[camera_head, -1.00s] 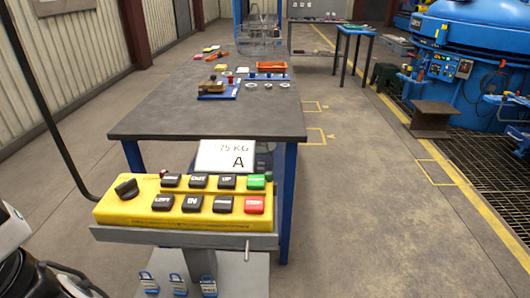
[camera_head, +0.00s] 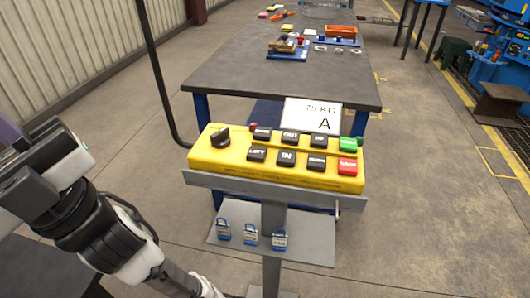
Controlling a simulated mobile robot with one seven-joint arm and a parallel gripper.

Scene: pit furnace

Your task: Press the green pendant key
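The yellow pendant (camera_head: 215,158) lies on a grey stand in front of the table. Its green key (camera_head: 348,145) is at the right end of the back row, directly behind the red key (camera_head: 347,167). Several black keys and a black rotary knob (camera_head: 220,137) fill the rest of its top. My gripper (camera_head: 78,148) appears at the left edge of the view, left of the pendant and apart from it. Its fingers cannot be made out clearly, so I cannot tell whether it is open.
A black cable (camera_head: 158,70) rises at the pendant's left. The dark table (camera_head: 230,90) carries small parts.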

